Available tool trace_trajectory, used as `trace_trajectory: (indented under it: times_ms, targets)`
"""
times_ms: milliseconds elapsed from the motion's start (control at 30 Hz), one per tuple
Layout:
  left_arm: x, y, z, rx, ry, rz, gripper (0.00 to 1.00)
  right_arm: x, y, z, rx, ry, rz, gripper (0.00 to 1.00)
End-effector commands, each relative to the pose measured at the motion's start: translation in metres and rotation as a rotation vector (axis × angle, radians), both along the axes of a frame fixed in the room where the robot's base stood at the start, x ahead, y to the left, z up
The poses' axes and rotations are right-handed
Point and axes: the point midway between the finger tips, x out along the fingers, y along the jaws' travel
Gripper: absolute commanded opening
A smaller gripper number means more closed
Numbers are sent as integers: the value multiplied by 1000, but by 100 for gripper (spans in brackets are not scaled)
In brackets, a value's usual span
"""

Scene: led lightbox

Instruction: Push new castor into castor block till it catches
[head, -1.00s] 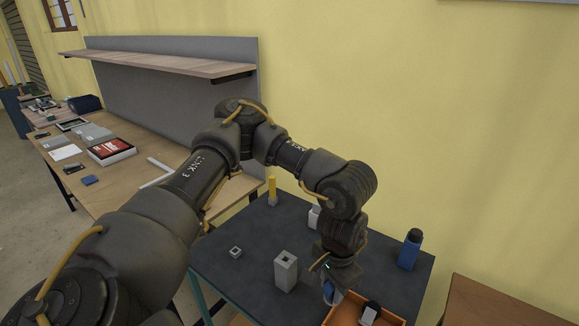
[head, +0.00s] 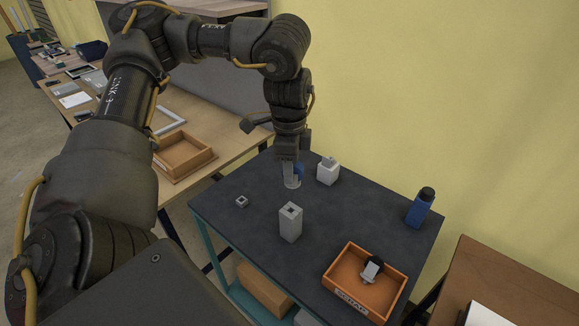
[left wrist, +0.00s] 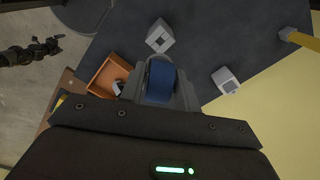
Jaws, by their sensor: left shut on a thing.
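My left gripper (head: 291,183) is shut on the new castor, whose blue wheel (left wrist: 160,82) sits between the fingers in the left wrist view. In the head view the castor (head: 298,173) is partly hidden by the fingers. The castor block (head: 290,222), a tall grey block with a square hole in its top, stands upright on the dark table. The gripper is behind the block in the head view, apart from it. The block's hole (left wrist: 159,38) shows open in the left wrist view. A dark arm end, apparently my right gripper (left wrist: 45,47), shows small at upper left there.
A white block-like item (head: 328,170) stands beside my gripper. A small grey square piece (head: 241,201) lies left, a blue bottle (head: 420,208) stands right. Table between block and bottle is clear.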

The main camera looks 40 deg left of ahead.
Motion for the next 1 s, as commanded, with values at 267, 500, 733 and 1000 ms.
trace_trajectory:
  times_ms: [267,500,733,1000]
  targets:
    - [-1,3,3,-4,-1,-27,0,-7,0,0,0,9,-1,100]
    - [-1,4,5,-5,0,-26,0,-12,5,5,5,17,-2,100]
    - [-2,4,-16,-4,1,-26,0,-12,5,-4,5,17,-2,100]
    - [-2,4,-45,-5,0,-26,0,-10,4,-19,4,15,-2,100]
